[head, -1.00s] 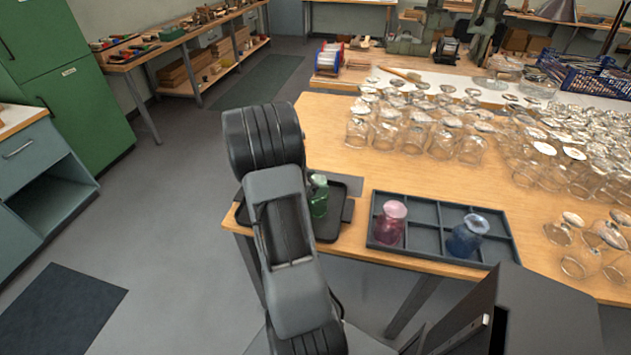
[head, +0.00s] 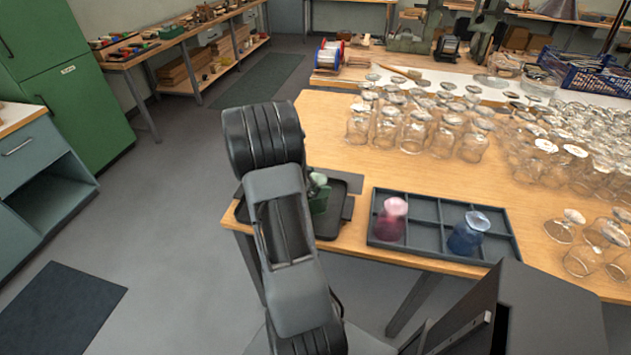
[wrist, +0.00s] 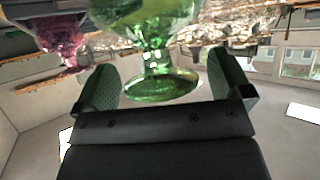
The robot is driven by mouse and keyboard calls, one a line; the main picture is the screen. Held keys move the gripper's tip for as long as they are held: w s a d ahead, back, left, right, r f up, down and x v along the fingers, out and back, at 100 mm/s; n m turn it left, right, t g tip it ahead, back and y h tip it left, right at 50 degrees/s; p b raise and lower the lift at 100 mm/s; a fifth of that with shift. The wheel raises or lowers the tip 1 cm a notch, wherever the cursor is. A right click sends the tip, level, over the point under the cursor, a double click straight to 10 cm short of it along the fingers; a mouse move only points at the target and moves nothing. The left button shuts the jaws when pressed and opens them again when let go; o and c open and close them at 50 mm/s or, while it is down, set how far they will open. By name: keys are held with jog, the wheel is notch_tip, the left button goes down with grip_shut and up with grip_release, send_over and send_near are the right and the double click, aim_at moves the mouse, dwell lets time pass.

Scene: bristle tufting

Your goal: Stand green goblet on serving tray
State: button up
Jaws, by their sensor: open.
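The green goblet (head: 319,180) is at the black serving tray (head: 329,229), bowl down and foot up, partly hidden by my arm. In the wrist view, the green goblet (wrist: 155,82) is between the two fingers of my gripper (wrist: 162,75), with its foot nearest the palm. The fingers are open, with gaps visible beside the stem. The bowl's rim is out of view there, so I cannot tell whether it touches the tray. In the head view my gripper is mostly hidden behind my arm.
A divided dark tray (head: 424,213) to the right holds a pink goblet (head: 391,219) and a blue goblet (head: 467,235), both foot up. Many clear goblets (head: 415,130) crowd the table's back and right. Bare wood (head: 330,140) lies behind the serving tray.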

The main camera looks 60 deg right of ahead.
jog(key=shift+r, duration=0.1)
jog(key=shift+r+p, duration=0.2)
jog(key=shift+p, duration=0.25)
jog(key=shift+w+a, duration=0.2)
jog(key=shift+a, duration=0.05)
jog(key=b+v, duration=0.2)
jog(key=v, duration=0.8)
jog(key=a+r+n+t+y, duration=0.1)
jog(key=a+n+t+y, duration=0.2)
jog(key=a+n, duration=0.5)
jog(key=s+a+r+n+t+y, duration=0.1)
jog(key=a+r+n+t+y, duration=0.1)
jog(key=a+n, duration=0.6)
jog(key=s+a+r+n+t+y, duration=0.1)
jog(key=a+n+t+y, duration=0.3)
jog(key=a+n, duration=0.4)
jog(key=a+y, duration=0.1)
jog(key=a, duration=0.5)
jog(key=shift+a+r+y, duration=0.35)
jog(key=shift+a+y, duration=0.05)
